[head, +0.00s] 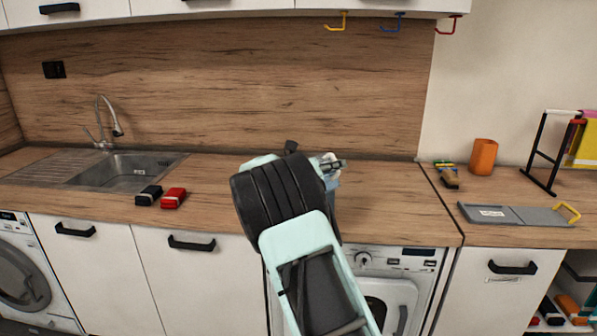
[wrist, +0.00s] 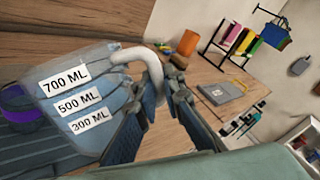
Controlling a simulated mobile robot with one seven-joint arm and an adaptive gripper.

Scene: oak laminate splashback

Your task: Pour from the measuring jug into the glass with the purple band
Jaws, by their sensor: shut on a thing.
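The measuring jug (wrist: 100,65) is translucent blue with 700, 500 and 300 ML labels and a white handle (wrist: 150,62). It fills the left of the wrist view. My gripper (wrist: 163,92) is shut on the handle. In the head view my arm hides most of the jug, and only a small bluish part (head: 333,182) shows beside my gripper (head: 331,165). The glass with the purple band (wrist: 18,103) shows partly at the left edge of the wrist view, beyond the jug. My arm hides it in the head view. I cannot tell any liquid level.
A sink (head: 128,172) is at left, with a black block (head: 149,195) and a red block (head: 174,197) in front. An orange cup (head: 484,157), a brush (head: 447,176), a grey tray (head: 515,215) and a cloth rack (head: 545,155) stand at right. The counter right of my gripper is clear.

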